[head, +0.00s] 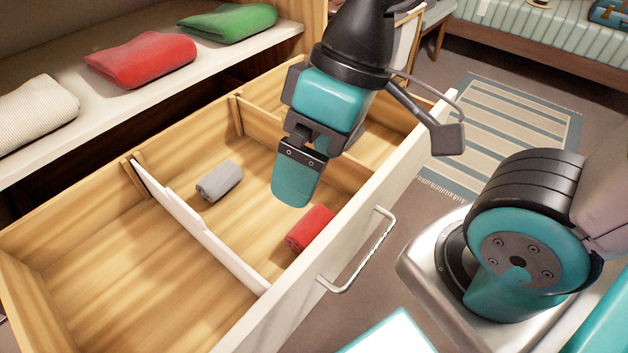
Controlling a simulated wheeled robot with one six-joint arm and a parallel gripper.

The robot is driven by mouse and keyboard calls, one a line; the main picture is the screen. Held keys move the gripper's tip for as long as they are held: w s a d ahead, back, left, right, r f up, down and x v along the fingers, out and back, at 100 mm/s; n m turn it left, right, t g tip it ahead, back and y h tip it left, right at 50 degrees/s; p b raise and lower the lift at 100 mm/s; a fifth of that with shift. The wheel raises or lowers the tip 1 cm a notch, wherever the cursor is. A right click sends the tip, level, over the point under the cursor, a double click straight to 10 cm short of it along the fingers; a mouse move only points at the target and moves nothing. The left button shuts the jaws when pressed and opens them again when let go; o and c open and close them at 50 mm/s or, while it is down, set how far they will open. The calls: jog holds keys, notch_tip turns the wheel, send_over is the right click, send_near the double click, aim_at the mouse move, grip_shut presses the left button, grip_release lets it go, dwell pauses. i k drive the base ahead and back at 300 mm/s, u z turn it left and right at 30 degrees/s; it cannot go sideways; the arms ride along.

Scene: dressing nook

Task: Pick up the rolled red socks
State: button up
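The rolled red socks (311,229) lie on the floor of the open wooden drawer, in its middle compartment, close against the white front panel. My gripper (296,186) points down over the same compartment, above and a little left of the red socks in the picture, apart from them. One broad teal finger faces the camera and hides the other, so its opening does not show. A grey roll (219,181) lies in the same compartment, farther left.
A white divider (190,222) and a wooden divider (272,130) bound the compartment. The near-left compartment (130,285) is empty. The drawer front carries a metal handle (365,255). Folded red (140,60), green (230,22) and cream (35,110) cloths lie on the shelf above.

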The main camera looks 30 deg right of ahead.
aim_at(318, 218)
jog(key=z, duration=2.6)
jog(key=k, duration=1.3)
jog(key=u, duration=2)
